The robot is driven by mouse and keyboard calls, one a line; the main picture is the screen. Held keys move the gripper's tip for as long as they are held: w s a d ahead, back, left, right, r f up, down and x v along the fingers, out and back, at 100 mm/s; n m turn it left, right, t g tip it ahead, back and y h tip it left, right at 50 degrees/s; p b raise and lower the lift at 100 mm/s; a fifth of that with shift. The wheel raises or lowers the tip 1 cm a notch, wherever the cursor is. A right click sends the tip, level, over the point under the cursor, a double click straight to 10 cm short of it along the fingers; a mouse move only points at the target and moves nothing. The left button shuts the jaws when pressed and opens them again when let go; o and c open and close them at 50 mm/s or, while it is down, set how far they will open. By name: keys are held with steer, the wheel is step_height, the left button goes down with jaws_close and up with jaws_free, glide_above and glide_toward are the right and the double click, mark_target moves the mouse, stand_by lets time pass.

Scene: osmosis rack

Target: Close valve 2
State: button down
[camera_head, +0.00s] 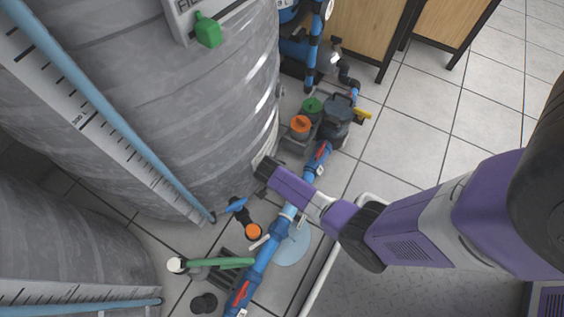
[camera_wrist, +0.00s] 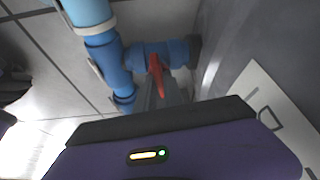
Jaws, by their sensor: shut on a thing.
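In the wrist view a red valve handle (camera_wrist: 155,72) sits on a blue valve body (camera_wrist: 145,55) that branches from a blue pipe (camera_wrist: 100,40). My gripper (camera_wrist: 160,92) is shut on the red handle, with the grey fingers close together at it. In the head view my gripper (camera_head: 264,168) reaches to the base of the large grey tank (camera_head: 180,90); the red handle is hidden there. No number for valve 2 is readable at the held valve.
A blue pipe (camera_head: 270,245) runs along the floor below my gripper. An orange-topped part (camera_head: 300,125) stands beyond. Tiled floor (camera_head: 430,120) is clear at right.

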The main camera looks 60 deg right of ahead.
steer(key=shift+a+m, duration=0.1)
steer(key=shift+m, duration=0.5)
steer(key=shift+m+g, duration=0.3)
steer(key=shift+g, duration=0.1)
steer(key=c, duration=1.5)
jaws_free()
steer(key=shift+o, duration=0.2)
steer(key=p+v, duration=0.3)
steer(key=v, duration=0.3)
steer(key=shift+r, duration=0.2)
steer(key=shift+a+r+p, duration=0.3)
steer(key=shift+r+p, duration=0.15)
steer(key=shift+r, duration=0.2)
